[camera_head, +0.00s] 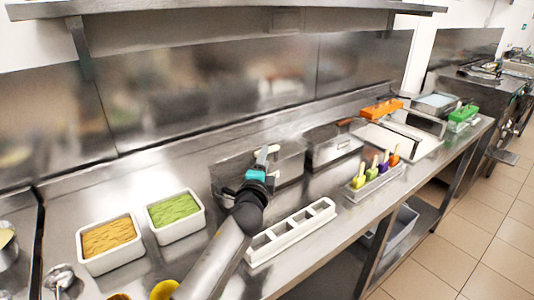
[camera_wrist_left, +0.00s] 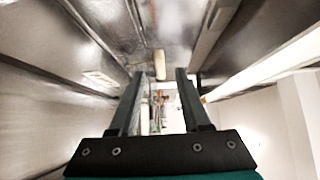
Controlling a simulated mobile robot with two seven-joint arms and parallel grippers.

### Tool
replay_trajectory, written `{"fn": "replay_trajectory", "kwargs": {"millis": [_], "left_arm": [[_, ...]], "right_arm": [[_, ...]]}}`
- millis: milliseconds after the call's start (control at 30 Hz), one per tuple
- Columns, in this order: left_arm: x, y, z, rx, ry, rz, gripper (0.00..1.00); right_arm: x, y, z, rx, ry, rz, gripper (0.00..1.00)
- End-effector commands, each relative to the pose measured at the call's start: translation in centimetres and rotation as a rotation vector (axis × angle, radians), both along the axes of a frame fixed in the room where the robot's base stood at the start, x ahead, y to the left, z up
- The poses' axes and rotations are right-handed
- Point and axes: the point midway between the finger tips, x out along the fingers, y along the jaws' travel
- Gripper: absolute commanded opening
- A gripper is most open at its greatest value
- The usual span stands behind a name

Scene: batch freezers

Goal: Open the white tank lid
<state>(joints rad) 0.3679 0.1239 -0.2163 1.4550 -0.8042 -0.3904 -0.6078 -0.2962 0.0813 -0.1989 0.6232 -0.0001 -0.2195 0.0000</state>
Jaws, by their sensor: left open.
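My left gripper (camera_head: 264,157), with a teal body, is open over a steel tank lid (camera_head: 291,160) at the middle of the counter. A small cream-white piece (camera_head: 273,149), which looks like the lid's handle, shows beside the fingertips. In the left wrist view my two dark fingers (camera_wrist_left: 159,74) are apart, and a cream handle (camera_wrist_left: 160,63) appears just ahead of the gap between them. I cannot tell whether it is between the fingers. The gripper and arm hide part of the tank. The lid looks closed. My right gripper is not in view.
A second steel tank (camera_head: 332,147) with a brown handle stands to the right. A white divided holder (camera_head: 291,235) lies at the front edge. Orange (camera_head: 108,237) and green (camera_head: 174,208) food tubs stand left. Colourful popsicles (camera_head: 375,170) stand right. A shelf (camera_head: 230,9) hangs above.

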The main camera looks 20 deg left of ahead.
Motion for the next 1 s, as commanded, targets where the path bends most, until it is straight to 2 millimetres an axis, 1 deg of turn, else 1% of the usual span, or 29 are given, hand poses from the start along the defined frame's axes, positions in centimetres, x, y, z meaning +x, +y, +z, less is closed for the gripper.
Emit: {"fn": "replay_trajectory", "kwargs": {"millis": [33, 200, 400, 600, 867, 1000], "left_arm": [[0.8, 0.1, 0.0, 0.0, -0.002, 0.001, 0.47], [2.8, 0.3, 0.0, -0.001, -0.001, 0.0, 0.47], [4.4, 0.5, -0.1, -0.001, -0.001, 0.001, 0.47], [5.0, 0.6, 0.0, -0.001, 0.0, 0.001, 0.47], [5.0, 0.6, 0.0, -0.001, 0.0, 0.0, 0.47], [5.0, 0.6, 0.0, -0.001, 0.0, 0.0, 0.32]], "right_arm": [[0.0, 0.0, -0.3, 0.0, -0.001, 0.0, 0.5], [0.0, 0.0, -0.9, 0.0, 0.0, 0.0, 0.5], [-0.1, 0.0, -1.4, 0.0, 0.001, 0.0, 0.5], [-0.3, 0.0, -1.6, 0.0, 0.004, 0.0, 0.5], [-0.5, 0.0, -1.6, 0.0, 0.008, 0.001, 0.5], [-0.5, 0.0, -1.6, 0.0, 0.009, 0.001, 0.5]]}}
